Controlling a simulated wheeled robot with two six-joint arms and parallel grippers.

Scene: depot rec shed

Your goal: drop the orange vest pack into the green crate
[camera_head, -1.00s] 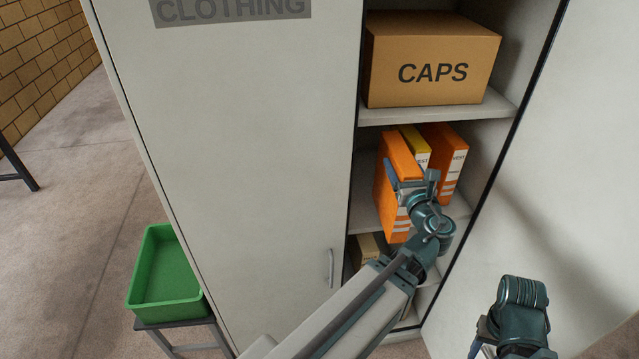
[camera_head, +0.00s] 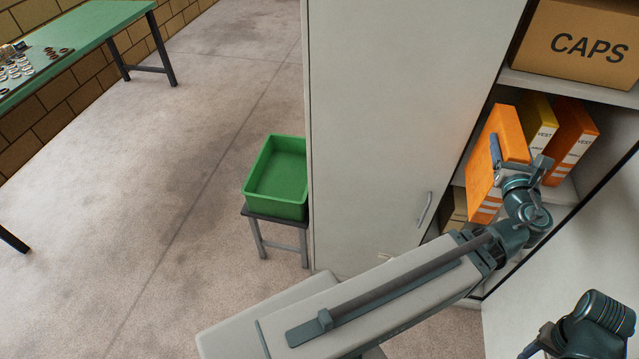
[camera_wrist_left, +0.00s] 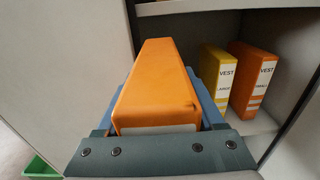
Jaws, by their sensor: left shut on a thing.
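The orange vest pack (camera_head: 488,160) is upright in front of the cabinet's middle shelf, with pale stripes low on its side. My left gripper (camera_head: 514,166) is shut on it. In the left wrist view the pack (camera_wrist_left: 158,88) fills the space between the jaws and stands clear of the packs behind it. The green crate (camera_head: 277,178) looks empty and sits on a small stool, left of the cabinet; a corner of it shows in the left wrist view (camera_wrist_left: 40,167). Part of my right arm is at the lower right; its fingertips cannot be seen.
A yellow vest pack (camera_head: 538,122) and another orange vest pack (camera_head: 572,140) stand on the shelf (camera_head: 560,192). A CAPS box (camera_head: 580,45) is above. The closed cabinet door (camera_head: 395,120) lies between the held pack and crate. A green table (camera_head: 85,30) is far left; the floor between is clear.

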